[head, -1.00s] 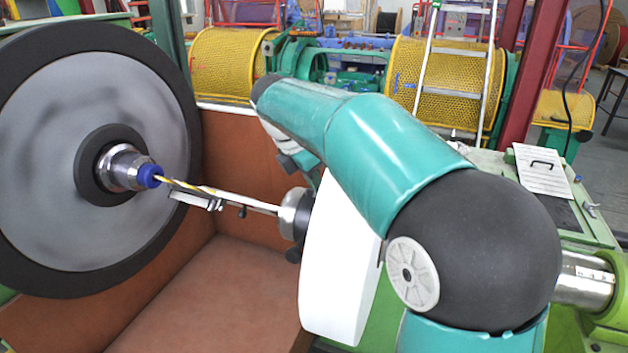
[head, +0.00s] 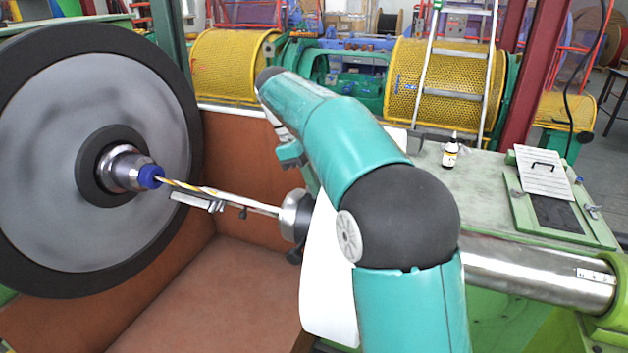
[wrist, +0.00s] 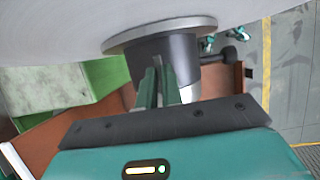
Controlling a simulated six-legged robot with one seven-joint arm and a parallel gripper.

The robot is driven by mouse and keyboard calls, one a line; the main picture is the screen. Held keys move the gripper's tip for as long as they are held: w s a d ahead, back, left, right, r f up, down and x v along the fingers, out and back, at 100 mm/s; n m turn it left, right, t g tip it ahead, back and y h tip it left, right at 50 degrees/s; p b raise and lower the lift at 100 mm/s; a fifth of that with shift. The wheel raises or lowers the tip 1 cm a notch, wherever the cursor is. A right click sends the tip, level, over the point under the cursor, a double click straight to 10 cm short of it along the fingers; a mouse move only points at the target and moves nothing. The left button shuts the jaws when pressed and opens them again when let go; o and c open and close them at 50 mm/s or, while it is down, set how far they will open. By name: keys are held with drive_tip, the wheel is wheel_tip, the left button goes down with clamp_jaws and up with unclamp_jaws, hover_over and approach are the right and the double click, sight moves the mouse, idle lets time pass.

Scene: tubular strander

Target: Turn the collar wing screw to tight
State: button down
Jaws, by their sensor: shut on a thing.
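In the wrist view the dark collar (wrist: 178,56) sits below a pale round flange (wrist: 160,34). My gripper (wrist: 160,72) reaches up to the collar's side, its two green fingers close together. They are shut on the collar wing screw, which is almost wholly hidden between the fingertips. In the head view the collar (head: 301,213) is at the right end of a thin shaft, against a large white disc (head: 328,275). My gripper is hidden in that view. The screw's tightness cannot be read.
A large grey reel (head: 60,150) with a blue-tipped hub (head: 150,177) stands left. A patterned rod (head: 215,192) runs from it to the collar over a brown trough (head: 215,290). A small bottle (head: 450,155) and a clipboard (head: 541,172) are on the green bench at right.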

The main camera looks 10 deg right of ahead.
drive_tip(key=m, duration=0.2)
drive_tip(key=m+g+y, duration=0.1)
drive_tip(key=m, duration=0.1)
drive_tip(key=shift+w+d+r+m+y, duration=0.1)
drive_tip(key=shift+w+m+y, duration=0.05)
drive_tip(key=shift+m+y, duration=0.15)
drive_tip(key=m+y, duration=0.1)
drive_tip(key=m, duration=0.2)
drive_tip(key=shift+d+m+g, duration=0.1)
drive_tip(key=shift+m+g, duration=0.2)
drive_tip(key=shift+m, duration=0.1)
drive_tip(key=m+y, duration=0.2)
drive_tip(key=m, duration=0.2)
drive_tip(key=shift+d, duration=0.1)
drive_tip(key=shift+d+m+y, duration=0.1)
drive_tip(key=shift+m+y, duration=0.5)
drive_tip(key=shift+m, duration=1.3)
drive_tip(key=c, duration=1.6)
unclamp_jaws()
drive_tip(key=shift+o, duration=0.2)
